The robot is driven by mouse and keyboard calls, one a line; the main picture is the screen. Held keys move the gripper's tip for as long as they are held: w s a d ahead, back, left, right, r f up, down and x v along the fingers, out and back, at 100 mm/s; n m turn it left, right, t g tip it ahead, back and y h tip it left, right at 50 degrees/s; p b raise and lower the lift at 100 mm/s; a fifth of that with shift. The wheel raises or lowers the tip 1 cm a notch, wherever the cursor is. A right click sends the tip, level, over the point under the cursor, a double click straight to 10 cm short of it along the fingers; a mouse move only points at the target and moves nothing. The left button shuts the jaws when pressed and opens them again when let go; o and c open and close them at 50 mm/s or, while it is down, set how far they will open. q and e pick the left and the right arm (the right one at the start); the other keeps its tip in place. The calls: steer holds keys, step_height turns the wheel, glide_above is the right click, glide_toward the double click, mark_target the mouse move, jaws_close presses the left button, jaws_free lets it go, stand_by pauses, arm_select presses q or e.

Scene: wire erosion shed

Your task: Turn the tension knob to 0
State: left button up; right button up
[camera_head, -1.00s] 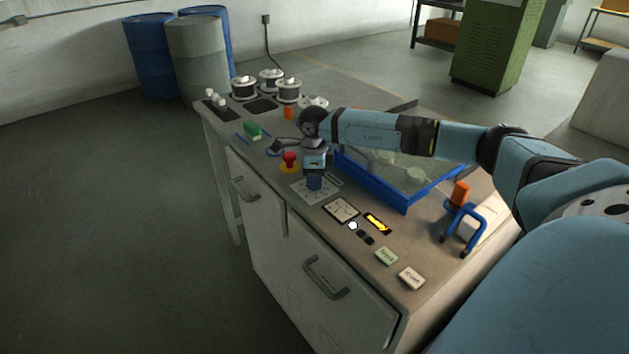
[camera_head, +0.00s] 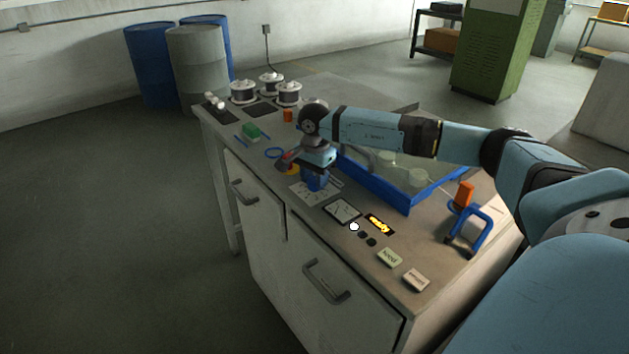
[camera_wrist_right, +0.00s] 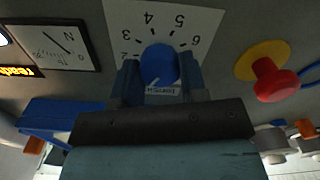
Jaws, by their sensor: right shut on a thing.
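The blue tension knob (camera_wrist_right: 158,64) stands on a white dial plate (camera_wrist_right: 190,18) with printed numbers; 2 to 6 can be read upside down in the right wrist view. My right gripper (camera_wrist_right: 158,80) is shut on the knob, with one blue finger on each side of it. In the head view my right gripper (camera_head: 316,182) points down over the dial plate (camera_head: 300,194) and hides most of the knob. The knob's setting and the 0 mark cannot be made out. My left gripper is not in view.
A red stop button (camera_wrist_right: 272,80) on a yellow base is beside the dial. A meter (camera_head: 343,210), a lit yellow display (camera_head: 380,224) and small buttons lie nearer the front. A blue-rimmed tray (camera_head: 385,188) and a blue clamp (camera_head: 470,236) are to the right.

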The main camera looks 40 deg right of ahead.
mark_target(314, 179)
steer(key=n+b, duration=0.1)
steer(key=n, duration=0.4)
steer(key=shift+n, duration=0.4)
stand_by(0.4)
steer(key=o, duration=0.9)
steer(key=shift+r, duration=0.1)
step_height(314, 179, up, 14)
steer(key=shift+f, duration=0.15)
